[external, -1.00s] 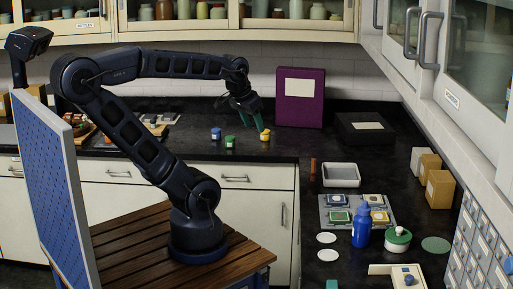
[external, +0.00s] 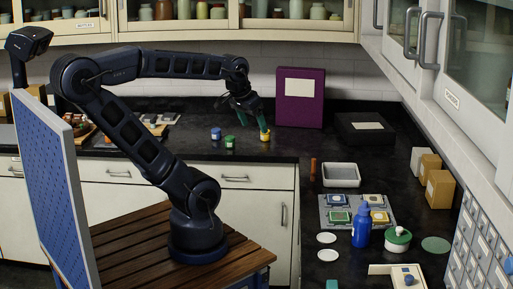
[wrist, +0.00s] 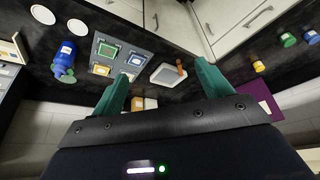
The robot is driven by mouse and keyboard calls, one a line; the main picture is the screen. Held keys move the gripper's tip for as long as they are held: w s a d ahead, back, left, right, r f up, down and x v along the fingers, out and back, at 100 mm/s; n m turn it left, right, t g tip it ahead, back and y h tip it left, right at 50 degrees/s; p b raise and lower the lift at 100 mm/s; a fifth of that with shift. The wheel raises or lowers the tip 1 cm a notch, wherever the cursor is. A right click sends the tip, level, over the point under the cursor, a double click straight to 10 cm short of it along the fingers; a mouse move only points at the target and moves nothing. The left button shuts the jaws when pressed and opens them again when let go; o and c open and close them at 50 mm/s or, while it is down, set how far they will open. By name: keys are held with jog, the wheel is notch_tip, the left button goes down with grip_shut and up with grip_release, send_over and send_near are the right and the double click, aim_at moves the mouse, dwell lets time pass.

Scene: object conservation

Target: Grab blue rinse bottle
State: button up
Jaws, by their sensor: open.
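The blue rinse bottle (external: 361,229) stands upright on the right-hand dark counter, left of a white round container with a green top (external: 397,239). In the wrist view the bottle (wrist: 65,58) shows at the left, outside the space between my fingers. My gripper (external: 250,117) is open over the back counter, far behind and left of the bottle, close to the small jars. Its teal fingers spread wide in the wrist view (wrist: 160,78), with nothing held between them.
Blue (external: 215,134), green (external: 230,142) and yellow (external: 265,135) jars stand under my gripper. A tray of framed squares (external: 326,215) and white discs (external: 327,238) lie near the bottle. A white tray (external: 341,181), orange stick (external: 313,168) and purple box (external: 300,115) stand farther back.

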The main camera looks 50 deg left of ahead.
jog(key=w+d+f+m, duration=0.2)
jog(key=w+d+m, duration=0.3)
jog(key=w+d, duration=0.3)
jog(key=m+g+h, duration=0.3)
jog(key=m+h, duration=0.1)
jog(key=m, duration=0.6)
send_near(367, 215)
jog(key=shift+w+a+f, duration=0.55)
jog(key=shift+w+f, duration=0.05)
jog(key=shift+w, duration=0.15)
jog(key=shift+x, duration=5)
jog(key=shift+s, duration=0.1)
jog(key=c, duration=1.2)
jog(key=shift+r, duration=0.1)
